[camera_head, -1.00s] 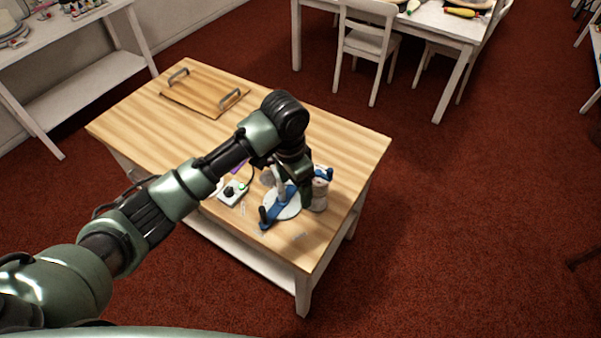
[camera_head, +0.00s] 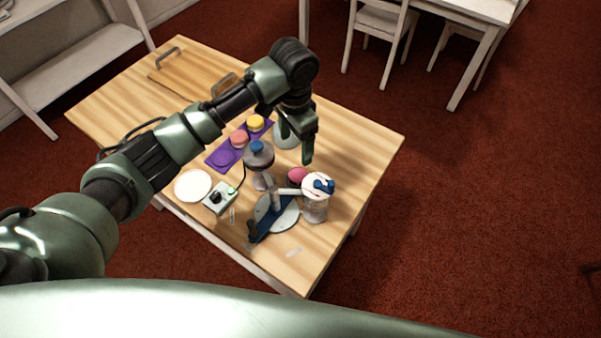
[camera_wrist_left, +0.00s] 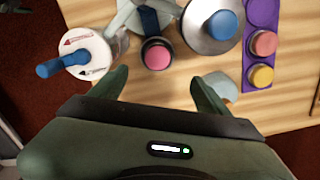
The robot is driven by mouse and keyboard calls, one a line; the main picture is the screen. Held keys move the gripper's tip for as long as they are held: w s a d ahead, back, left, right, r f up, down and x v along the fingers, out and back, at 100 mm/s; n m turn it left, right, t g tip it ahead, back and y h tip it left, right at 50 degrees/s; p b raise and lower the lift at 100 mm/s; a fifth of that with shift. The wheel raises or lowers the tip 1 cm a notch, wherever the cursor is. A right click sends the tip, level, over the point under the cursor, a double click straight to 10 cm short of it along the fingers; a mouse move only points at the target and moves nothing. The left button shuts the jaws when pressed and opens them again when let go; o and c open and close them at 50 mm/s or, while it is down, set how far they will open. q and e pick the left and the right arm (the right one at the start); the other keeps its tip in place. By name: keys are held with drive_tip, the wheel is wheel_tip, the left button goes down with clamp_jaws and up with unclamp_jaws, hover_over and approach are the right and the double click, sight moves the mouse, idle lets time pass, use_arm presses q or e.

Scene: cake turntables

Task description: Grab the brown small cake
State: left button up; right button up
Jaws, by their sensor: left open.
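A small round cake (camera_head: 297,175) with a pink top and dark brown side sits on the table beside the lidded jar. It also shows in the left wrist view (camera_wrist_left: 157,55), just beyond and between my fingertips. My left gripper (camera_head: 296,148) hangs above the table behind this cake, pointing down. In the left wrist view my left gripper (camera_wrist_left: 158,78) is open, with nothing between its fingers. No plainly all-brown cake shows. My right gripper is not in view.
A jar (camera_head: 316,205) with a blue-handled lid, a blue-and-white stand (camera_head: 272,222) and a grey dome with blue top (camera_head: 258,156) surround the cake. A purple mat (camera_head: 216,168) holds orange and yellow cakes. A control box (camera_head: 220,197) and white plate (camera_head: 193,186) lie left.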

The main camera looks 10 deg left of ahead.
sight(298, 175)
use_arm(q)
wheel_tip(298, 175, down, 4)
drive_tip(key=b, duration=0.3)
drive_tip(key=shift+w+f+b, duration=0.1)
drive_tip(key=shift+f+b, duration=0.65)
drive_tip(key=shift+b, duration=0.1)
drive_tip(key=shift+f, duration=0.4)
drive_tip(key=f, duration=0.2)
drive_tip(key=f+p, duration=0.1)
drive_tip(key=f, duration=0.1)
drive_tip(key=f+p, duration=0.1)
drive_tip(key=f, duration=0.1)
drive_tip(key=shift+d+f, duration=0.15)
drive_tip(key=shift+d, duration=0.1)
drive_tip(key=shift+f, duration=0.3)
drive_tip(key=c, duration=1.4)
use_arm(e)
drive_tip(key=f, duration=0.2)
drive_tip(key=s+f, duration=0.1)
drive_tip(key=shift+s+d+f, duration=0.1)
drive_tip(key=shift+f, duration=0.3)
